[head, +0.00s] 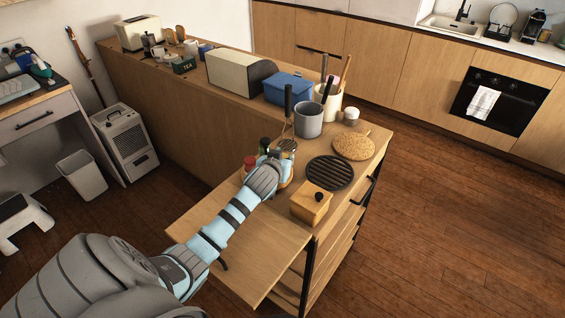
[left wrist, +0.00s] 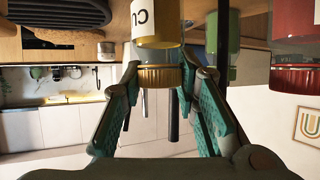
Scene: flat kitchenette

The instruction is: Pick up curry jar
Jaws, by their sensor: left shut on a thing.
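The curry jar (left wrist: 158,32) shows in the left wrist view, which is upside down. It has yellow contents, a white label with the letters "CU" and a gold lid (left wrist: 160,76). My left gripper (left wrist: 168,85) has its green-padded fingers on both sides of the lid and is shut on the jar. In the head view my left gripper (head: 272,163) is at the near side of the wooden counter, among several jars; it mostly hides the curry jar there. My right gripper is in neither view.
A red-lidded jar (head: 249,163) stands close beside the gripper; it also shows in the wrist view (left wrist: 297,76). A green jar (left wrist: 222,45) is close too. A wooden box (head: 311,206), black round trivet (head: 330,173) and grey pot (head: 308,120) stand nearby. The counter's near leaf (head: 255,250) is clear.

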